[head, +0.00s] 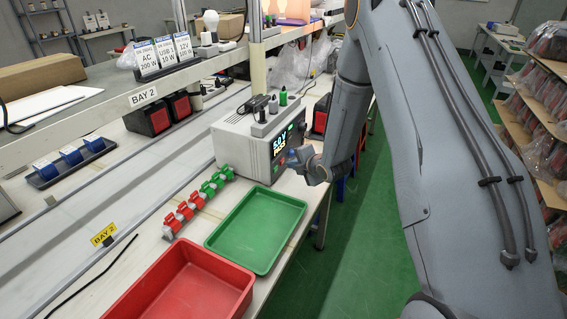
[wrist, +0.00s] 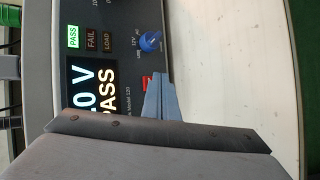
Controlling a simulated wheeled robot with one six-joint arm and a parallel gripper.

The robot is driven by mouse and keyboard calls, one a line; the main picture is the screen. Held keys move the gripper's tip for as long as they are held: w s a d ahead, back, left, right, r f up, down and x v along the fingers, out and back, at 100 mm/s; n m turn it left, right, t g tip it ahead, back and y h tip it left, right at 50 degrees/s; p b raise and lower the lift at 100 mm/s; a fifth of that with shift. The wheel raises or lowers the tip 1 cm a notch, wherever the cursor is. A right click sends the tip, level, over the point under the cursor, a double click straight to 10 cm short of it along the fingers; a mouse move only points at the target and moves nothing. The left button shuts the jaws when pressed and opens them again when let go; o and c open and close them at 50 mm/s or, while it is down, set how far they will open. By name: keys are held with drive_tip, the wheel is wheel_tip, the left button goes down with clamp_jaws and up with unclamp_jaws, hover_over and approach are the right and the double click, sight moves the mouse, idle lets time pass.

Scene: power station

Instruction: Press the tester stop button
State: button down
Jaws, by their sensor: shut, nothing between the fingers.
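The tester (head: 235,145) is a pale grey box on the bench with a dark front panel. Its screen (wrist: 92,88) shows a voltage and PASS, and the green PASS lamp (wrist: 73,37) is lit. A red button (wrist: 147,82) sits on the panel below a blue knob (wrist: 150,41); I take it for the stop button. My gripper (wrist: 162,80) is shut and empty. In the wrist view its fingertips partly cover the red button; I cannot tell whether they touch it. In the head view my gripper (head: 297,158) is close in front of the panel.
A green tray (head: 257,262) and a red tray (head: 165,312) lie on the bench in front of the tester. Several red and green clips (head: 198,201) stand in a row beside them. A shelf post (head: 257,75) rises behind the tester. Green floor (head: 375,235) is open to the right.

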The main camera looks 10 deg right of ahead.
drive_tip(key=shift+d, duration=0.1)
drive_tip(key=shift+s+d+p, duration=0.25)
drive_tip(key=shift+s+d, duration=0.65)
drive_tip(key=shift+d, duration=0.3)
drive_tip(key=shift+s+d+p, duration=0.25)
drive_tip(key=shift+s+d, duration=0.6)
drive_tip(key=shift+d, duration=0.3)
